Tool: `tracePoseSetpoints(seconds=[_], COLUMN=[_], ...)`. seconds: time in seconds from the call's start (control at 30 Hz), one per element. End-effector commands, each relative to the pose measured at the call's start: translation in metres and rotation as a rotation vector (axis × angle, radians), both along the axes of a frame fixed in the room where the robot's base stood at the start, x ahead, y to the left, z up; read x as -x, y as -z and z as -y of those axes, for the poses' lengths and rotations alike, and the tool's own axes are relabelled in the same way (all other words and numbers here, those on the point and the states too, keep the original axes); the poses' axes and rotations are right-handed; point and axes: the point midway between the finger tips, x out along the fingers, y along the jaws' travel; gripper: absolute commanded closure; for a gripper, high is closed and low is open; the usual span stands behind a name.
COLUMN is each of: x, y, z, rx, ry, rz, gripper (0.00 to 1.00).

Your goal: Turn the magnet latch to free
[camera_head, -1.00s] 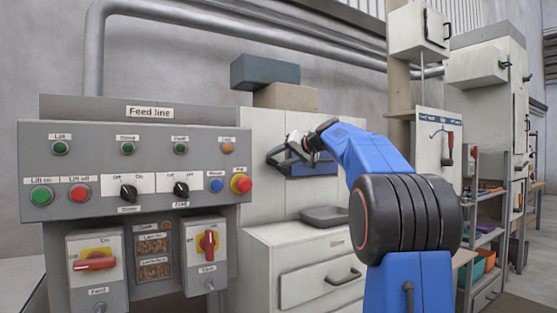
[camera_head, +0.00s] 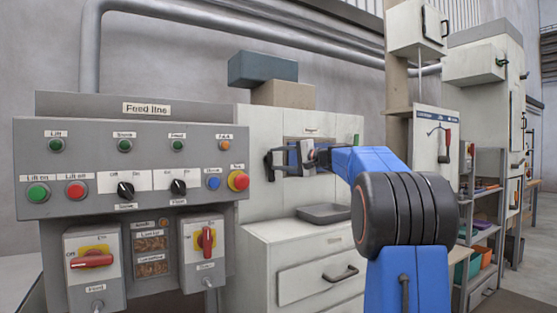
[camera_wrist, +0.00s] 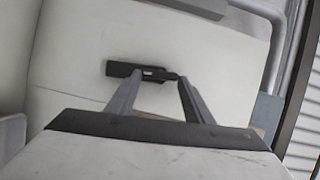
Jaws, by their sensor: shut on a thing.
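The magnet latch (camera_wrist: 122,69) is a small dark bar on a pale cabinet face in the wrist view. My gripper (camera_wrist: 158,76) has its two grey fingers at this bar and is shut on it, with part of the bar sticking out to the left. In the head view my gripper (camera_head: 283,163) is at the front of the white cabinet (camera_head: 258,198), below a small label. There the gripper and wrist hide most of the latch, so I cannot read its setting.
The grey Feed line panel (camera_head: 80,155) with buttons and red switches stands left of my arm. A grey tray (camera_head: 322,213) lies on the cabinet top below the gripper. Boxes (camera_head: 262,68) sit above. Shelves (camera_head: 485,190) stand at the right.

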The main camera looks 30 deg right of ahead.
Motion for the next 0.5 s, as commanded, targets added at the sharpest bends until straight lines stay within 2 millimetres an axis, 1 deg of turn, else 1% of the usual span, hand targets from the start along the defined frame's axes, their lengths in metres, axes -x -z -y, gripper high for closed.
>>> tracePoseSetpoints(seconds=[0.2,0.5], x=[-0.0002,-0.0002], y=[0.0025,0.0030], z=[0.0004,0.0003], rx=[-0.087,-0.125], ry=[0.001,0.001], rz=[-0.004,-0.006], gripper=[0.76,0.75])
